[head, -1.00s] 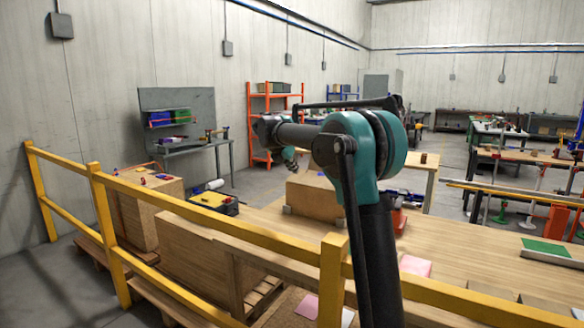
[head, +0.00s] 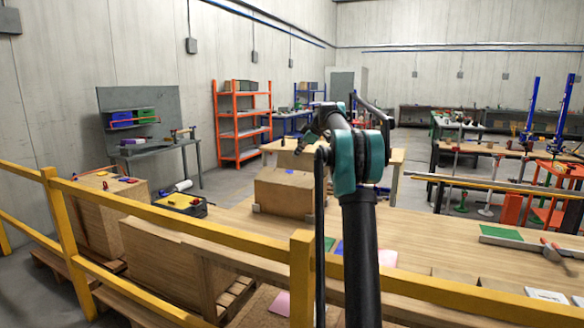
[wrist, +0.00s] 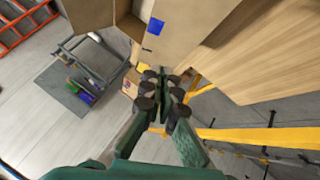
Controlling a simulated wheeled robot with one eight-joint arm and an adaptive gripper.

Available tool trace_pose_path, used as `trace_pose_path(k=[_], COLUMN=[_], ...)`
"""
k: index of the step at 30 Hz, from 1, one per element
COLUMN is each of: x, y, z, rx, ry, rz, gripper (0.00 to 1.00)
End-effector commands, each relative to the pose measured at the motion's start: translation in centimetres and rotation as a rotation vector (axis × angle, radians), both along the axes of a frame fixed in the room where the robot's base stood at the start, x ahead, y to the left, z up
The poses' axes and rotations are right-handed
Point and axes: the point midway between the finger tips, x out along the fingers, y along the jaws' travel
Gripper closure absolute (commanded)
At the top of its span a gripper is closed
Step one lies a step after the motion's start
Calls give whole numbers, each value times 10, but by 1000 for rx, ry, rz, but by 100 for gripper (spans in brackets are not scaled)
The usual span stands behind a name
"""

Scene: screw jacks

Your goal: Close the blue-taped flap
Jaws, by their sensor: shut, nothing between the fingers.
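In the wrist view, a blue tape patch (wrist: 155,26) sits on a tan cardboard flap (wrist: 178,40), which stands out from an open cardboard box (wrist: 88,12). My gripper (wrist: 165,84) is shut and empty, just below the flap's edge in the picture; I cannot tell whether it touches. In the head view, the cardboard box (head: 284,195) stands on the wooden table, with a small blue mark near its top. My gripper (head: 308,140) shows small and dark above the box, partly hidden by my own arm.
A yellow railing (head: 200,232) crosses the foreground. The wooden tabletop (head: 430,240) has a clear stretch right of the box. A green sheet (head: 502,233) lies farther right. An orange shelf (head: 240,120) stands behind.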

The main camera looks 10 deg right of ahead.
Motion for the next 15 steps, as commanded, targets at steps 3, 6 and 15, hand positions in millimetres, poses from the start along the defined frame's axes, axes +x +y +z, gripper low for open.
trace_pose_path(k=[3,6,15], x=[8,12,38], y=[-23,-27,-10], z=[12,15,-11], rx=[109,145,147], ry=[-15,-20,-22], rz=[-68,-86,-86], gripper=[100,100,100])
